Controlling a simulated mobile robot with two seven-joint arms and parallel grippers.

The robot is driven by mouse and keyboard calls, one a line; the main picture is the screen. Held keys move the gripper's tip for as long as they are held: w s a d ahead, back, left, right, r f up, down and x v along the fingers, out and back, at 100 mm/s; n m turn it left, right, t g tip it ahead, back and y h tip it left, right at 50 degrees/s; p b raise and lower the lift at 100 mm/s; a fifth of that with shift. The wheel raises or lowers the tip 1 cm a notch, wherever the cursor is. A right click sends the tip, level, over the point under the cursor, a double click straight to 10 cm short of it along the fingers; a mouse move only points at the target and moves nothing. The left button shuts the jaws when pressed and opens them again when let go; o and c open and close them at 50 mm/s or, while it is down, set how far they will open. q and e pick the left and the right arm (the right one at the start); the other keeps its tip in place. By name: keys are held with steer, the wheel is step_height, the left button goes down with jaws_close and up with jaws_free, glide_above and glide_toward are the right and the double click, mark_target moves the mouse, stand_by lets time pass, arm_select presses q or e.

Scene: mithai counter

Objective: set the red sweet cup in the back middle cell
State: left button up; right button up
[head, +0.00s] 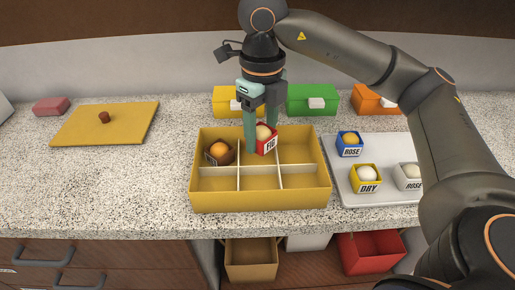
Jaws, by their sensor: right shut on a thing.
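The red sweet cup (267,146) carries a label reading FIG and holds a pale round sweet. My right gripper (263,138) comes down from above and is shut on it. The cup is at the back middle cell of the yellow box (261,200), slightly tilted in the picture. I cannot tell whether it touches the cell floor. White dividers split the box into two rows of three cells. A brown cup (219,158) with an orange sweet sits tilted in the back left cell. The front cells and back right cell look empty. My left gripper is not in view.
A pale tray (345,192) on the right holds a blue cup (349,145), a yellow cup (365,179) and a white cup (408,177). Yellow, green (312,98) and orange boxes stand behind. A yellow board (105,122) lies left.

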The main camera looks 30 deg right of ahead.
mark_target(258, 126)
steer(key=shift+w+f, duration=0.6)
steer(key=shift+f, duration=0.2)
steer(key=shift+w+d+f, duration=0.1)
steer(key=shift+w+f, duration=0.05)
steer(key=shift+f, duration=1.5)
steer(key=shift+f+b, duration=0.15)
steer(key=shift+b, duration=0.15)
steer(key=o, duration=1.1)
step_height(258, 126, up, 8)
steer(key=shift+f+p, duration=0.1)
steer(key=shift+p, duration=0.5)
